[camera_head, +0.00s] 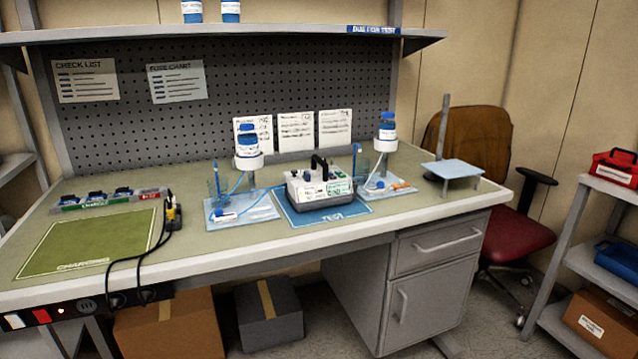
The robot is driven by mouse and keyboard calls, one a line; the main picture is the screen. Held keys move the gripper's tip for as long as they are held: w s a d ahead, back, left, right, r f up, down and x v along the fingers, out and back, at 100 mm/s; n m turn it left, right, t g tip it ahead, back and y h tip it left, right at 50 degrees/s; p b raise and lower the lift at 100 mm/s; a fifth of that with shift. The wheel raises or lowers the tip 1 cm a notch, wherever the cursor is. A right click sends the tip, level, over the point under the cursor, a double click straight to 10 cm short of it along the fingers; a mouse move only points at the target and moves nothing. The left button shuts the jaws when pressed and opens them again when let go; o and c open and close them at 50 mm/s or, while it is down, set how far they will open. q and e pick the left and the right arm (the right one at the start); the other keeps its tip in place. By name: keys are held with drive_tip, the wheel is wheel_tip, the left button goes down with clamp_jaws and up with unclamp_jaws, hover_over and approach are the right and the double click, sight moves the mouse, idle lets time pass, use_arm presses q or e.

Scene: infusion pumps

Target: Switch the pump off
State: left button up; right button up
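The pump (318,189) is a pale box with a dark handle on top. It stands upright on the blue test mat (345,211) in the middle of the bench. Its front carries small controls and a green-and-white label, too small to read; I cannot make out a power switch or its position.
Bottle stands (249,160) and (386,148) with tubing flank the pump on light trays. A green charging mat (88,243), a battery rack (108,198) and a black cable (140,260) lie at the left. A chair (500,240) and shelf cart (590,262) stand at the right.

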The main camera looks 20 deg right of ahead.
idle(0.3)
clamp_jaws()
idle(1.6)
